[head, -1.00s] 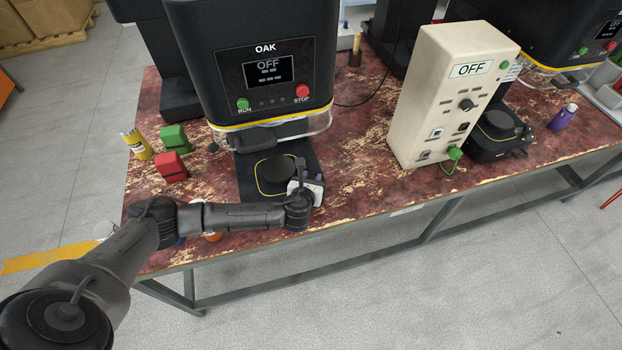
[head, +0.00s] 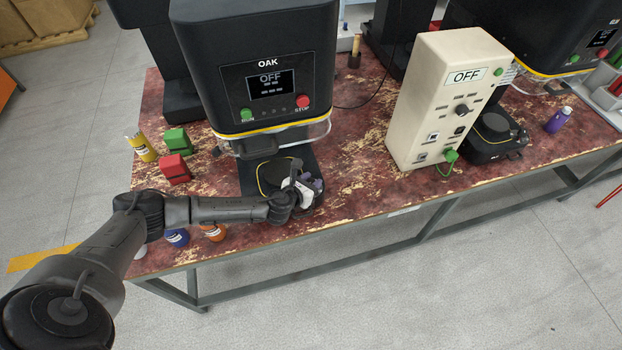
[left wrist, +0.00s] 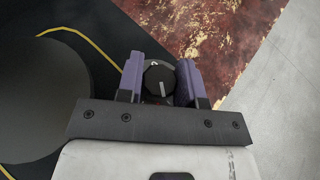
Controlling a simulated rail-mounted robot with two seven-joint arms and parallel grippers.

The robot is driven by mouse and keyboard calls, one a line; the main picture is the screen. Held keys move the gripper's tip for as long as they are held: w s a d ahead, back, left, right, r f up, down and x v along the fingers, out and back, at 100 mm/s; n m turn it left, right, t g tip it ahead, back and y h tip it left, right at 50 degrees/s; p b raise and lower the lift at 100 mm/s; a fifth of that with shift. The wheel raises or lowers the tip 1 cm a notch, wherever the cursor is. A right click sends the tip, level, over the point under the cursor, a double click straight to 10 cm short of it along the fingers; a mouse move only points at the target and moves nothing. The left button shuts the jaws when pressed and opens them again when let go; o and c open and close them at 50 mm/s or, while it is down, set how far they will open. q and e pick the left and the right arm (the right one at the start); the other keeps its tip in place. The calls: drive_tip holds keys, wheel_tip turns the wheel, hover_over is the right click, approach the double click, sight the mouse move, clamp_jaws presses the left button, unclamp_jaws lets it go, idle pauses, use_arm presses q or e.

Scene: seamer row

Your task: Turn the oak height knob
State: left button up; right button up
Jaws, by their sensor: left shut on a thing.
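The oak seamer (head: 262,75) is a black machine with a display reading OFF. Its dark base plate (head: 252,180) carries a round black disc. The oak height knob (left wrist: 159,78), small, round and black with a pale pointer line, sits at the base's edge in the left wrist view. The purple fingers of my left gripper (left wrist: 160,80) stand on either side of the knob and are shut on it. In the head view my left gripper (head: 312,184) is at the base's front right corner and hides the knob. My right gripper is not in view.
Red (head: 175,169) and green (head: 177,140) blocks and a yellow container (head: 141,147) stand left of the machine. Blue (head: 176,237) and orange (head: 214,232) containers sit near the front edge, by my left arm. A cream control box (head: 443,100) stands right. Worn red tabletop between is clear.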

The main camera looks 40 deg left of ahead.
use_arm(q)
drive_tip(key=shift+m+h, duration=0.7)
drive_tip(key=shift+h, duration=0.4)
drive_tip(key=o, duration=0.9)
drive_tip(key=shift+p+v, duration=1.2)
drive_tip(key=shift+v, duration=5.75)
drive_tip(key=shift+d, duration=0.1)
